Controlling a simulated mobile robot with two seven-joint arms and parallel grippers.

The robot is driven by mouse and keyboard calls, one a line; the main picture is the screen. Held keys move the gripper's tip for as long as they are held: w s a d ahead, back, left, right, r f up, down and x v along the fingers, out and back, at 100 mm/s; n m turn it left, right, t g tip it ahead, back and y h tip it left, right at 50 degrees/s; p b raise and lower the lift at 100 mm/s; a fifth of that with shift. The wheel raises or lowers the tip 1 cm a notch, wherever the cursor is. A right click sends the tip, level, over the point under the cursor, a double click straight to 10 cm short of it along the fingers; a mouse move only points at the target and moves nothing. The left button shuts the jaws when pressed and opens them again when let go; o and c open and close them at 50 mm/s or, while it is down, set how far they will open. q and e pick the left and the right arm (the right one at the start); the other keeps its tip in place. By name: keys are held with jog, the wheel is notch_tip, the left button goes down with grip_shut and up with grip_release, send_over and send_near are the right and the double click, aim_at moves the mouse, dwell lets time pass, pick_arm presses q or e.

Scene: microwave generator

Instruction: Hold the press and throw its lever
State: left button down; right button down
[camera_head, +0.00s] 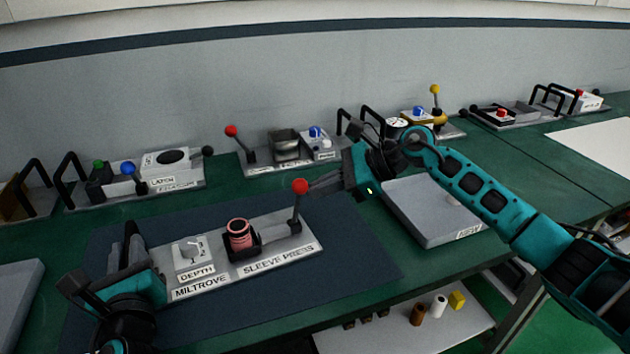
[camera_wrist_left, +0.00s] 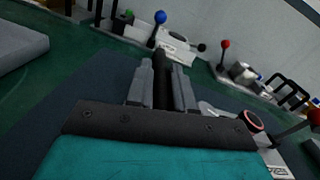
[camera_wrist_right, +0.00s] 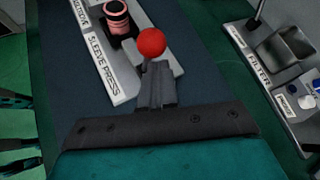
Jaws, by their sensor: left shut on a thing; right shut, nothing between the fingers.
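The sleeve press (camera_head: 285,254) is a grey plate on a dark blue mat, with a pink ringed sleeve (camera_head: 238,235) in a black holder and a depth dial (camera_head: 190,252). Its lever (camera_head: 297,212) stands nearly upright at the right end with a red ball (camera_head: 300,186) on top. My left gripper (camera_head: 127,245) is shut on a black handle (camera_wrist_left: 161,82) at the press's left end. My right gripper (camera_head: 318,184) is shut and empty, its tips right beside the red ball; it also shows in the right wrist view (camera_wrist_right: 157,72). Whether they touch cannot be told.
Behind stand a latch station (camera_head: 172,182) and a filter station (camera_head: 285,150) with a red-ball lever (camera_head: 231,131). A grey slab (camera_head: 430,215) lies right of the mat, under my right arm. Another slab (camera_head: 18,300) lies far left. The mat in front of the press is clear.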

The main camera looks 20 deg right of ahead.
pick_arm(q)
jog(key=shift+d+f, duration=0.1)
jog(key=shift+f, duration=0.3)
pick_arm(e)
jog(key=shift+a, duration=0.25)
